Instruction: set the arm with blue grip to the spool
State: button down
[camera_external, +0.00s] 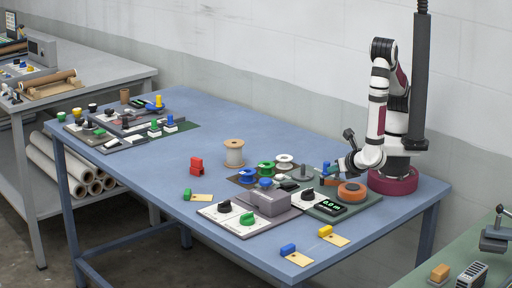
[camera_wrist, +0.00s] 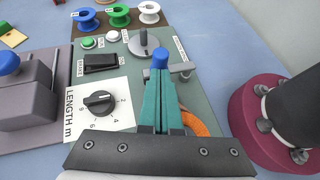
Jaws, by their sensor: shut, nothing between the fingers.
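The blue grip (camera_wrist: 160,56) stands just beyond my fingertips in the wrist view; my fingers hide its lower part. A grey arm piece (camera_wrist: 184,70) shows right beside it on the green panel. In the external view the blue grip (camera_external: 327,167) is close to my gripper (camera_external: 335,172). My gripper (camera_wrist: 160,78) has its teal fingers shut and empty; whether they touch the grip I cannot tell. Blue (camera_wrist: 86,19), green (camera_wrist: 120,15) and white (camera_wrist: 149,12) spools sit in a row at the panel's far end. A tan spool (camera_external: 234,153) stands on the table behind.
A grey disc with a raised handle (camera_wrist: 145,43), a black rocker switch (camera_wrist: 101,62) and a length dial (camera_wrist: 99,103) are near. An orange ring (camera_external: 352,191) lies close by my gripper. A grey box (camera_external: 265,203) stands left. The blue table (camera_external: 190,140) has free room behind.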

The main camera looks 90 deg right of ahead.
aim_at(324, 167)
jog(key=shift+w+d, duration=0.1)
jog(key=shift+d, duration=0.1)
jog(key=shift+w+d+m+g+h, duration=0.1)
jog(key=shift+w+m+g+h, duration=0.25)
jog(key=shift+m+g, duration=0.2)
jog(key=w+m+g, duration=0.1)
jog(key=w+d+m+g, duration=0.1)
jog(key=m+g, duration=0.1)
jog(key=shift+h, duration=0.35)
jog(key=shift+w+d+m+g, duration=0.2)
jog(key=shift+w+m+g, duration=0.05)
jog(key=shift+m+g, duration=0.35)
jog(key=shift+w+d+m+g, duration=0.2)
jog(key=shift+w+m+g, duration=0.05)
jog(key=shift+m+g, duration=0.3)
jog(key=shift+w+d+m+g, duration=0.25)
jog(key=shift+d+m+g, duration=0.05)
jog(key=shift+m+g, duration=0.35)
jog(key=shift+w+d+m+g, duration=0.25)
jog(key=shift+d+m+g, duration=0.05)
jog(key=shift+m+g, duration=0.3)
jog(key=shift+d, duration=0.1)
